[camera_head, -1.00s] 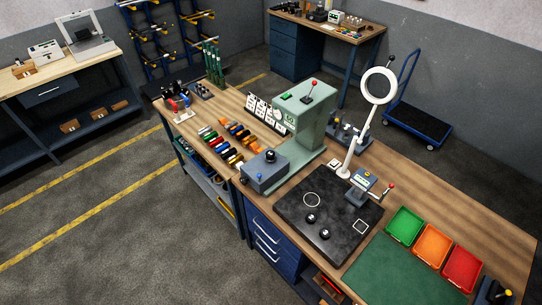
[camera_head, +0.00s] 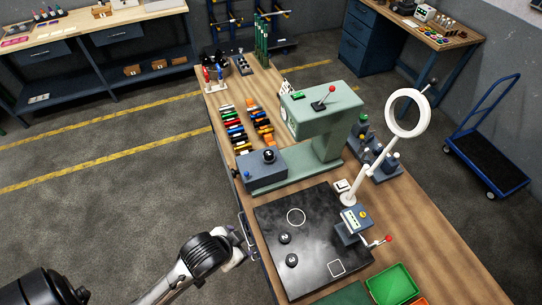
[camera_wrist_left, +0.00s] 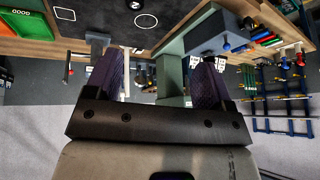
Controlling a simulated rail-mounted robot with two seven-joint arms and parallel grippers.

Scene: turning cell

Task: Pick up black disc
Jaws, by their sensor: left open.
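Two small black discs with white marks on top lie on the dark square plate (camera_head: 265,225) on the bench, one farther disc (camera_head: 285,238) and one nearer disc (camera_head: 292,260). They are apart, left of centre on the plate. My left gripper (camera_head: 243,250) is by the bench's left edge, left of the discs and touching neither. In the left wrist view the open, empty fingers (camera_wrist_left: 157,75) stand wide apart, and part of a black disc (camera_wrist_left: 136,4) shows at the top edge. My right gripper is not in view.
The plate bears a white circle outline (camera_head: 296,217) and a square outline (camera_head: 336,267). A grey-green press (camera_head: 322,125) stands behind it. A clamp device (camera_head: 353,222) and white ring lamp (camera_head: 407,113) stand at its right. A green tray (camera_head: 392,285) is in front.

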